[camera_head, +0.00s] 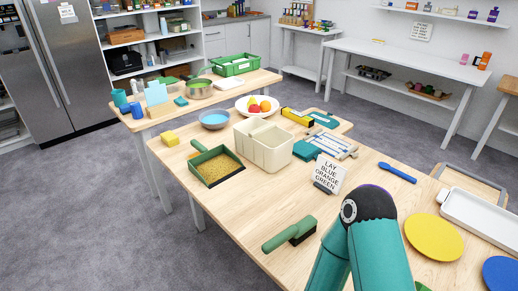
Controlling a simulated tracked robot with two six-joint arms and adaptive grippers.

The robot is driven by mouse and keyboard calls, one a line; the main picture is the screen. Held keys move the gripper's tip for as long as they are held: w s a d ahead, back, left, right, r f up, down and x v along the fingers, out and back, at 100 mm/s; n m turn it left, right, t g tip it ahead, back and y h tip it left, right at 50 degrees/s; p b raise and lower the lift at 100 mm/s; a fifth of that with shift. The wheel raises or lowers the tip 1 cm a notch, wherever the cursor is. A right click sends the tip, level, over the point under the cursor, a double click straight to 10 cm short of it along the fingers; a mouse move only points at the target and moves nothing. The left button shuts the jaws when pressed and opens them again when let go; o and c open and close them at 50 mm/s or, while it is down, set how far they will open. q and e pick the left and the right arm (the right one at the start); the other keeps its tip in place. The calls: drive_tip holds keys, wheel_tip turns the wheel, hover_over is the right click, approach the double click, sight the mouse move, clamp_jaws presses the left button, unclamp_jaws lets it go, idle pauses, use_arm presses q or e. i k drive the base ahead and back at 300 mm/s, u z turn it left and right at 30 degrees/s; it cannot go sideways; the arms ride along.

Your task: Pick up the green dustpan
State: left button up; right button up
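The green dustpan (212,183) lies on the near wooden table, left of the middle. Its short green handle points to the back left. Its pan holds a layer of yellow-brown grains, and its dark front edge faces front right. A teal arm of mine with a black joint rises at the bottom, right of the middle, well apart from the dustpan. Neither of my grippers shows in the picture.
A cream bin (262,146) stands just right of the dustpan. A green-handled brush (289,233) lies toward the front edge. A small sign (329,174) stands further right. Bare tabletop lies in front of the dustpan.

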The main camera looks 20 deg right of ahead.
sight(215, 166)
drive_tip(key=u, duration=1)
drive_tip(key=k, duration=1.2)
drive_tip(key=u, duration=0.9)
drive_tip(key=i, duration=1.4)
drive_tip(key=z, duration=0.85)
drive_tip(key=i, duration=1.4)
drive_tip(key=z, duration=1.3)
drive_tip(key=i, duration=1.05)
drive_tip(key=z, duration=0.8)
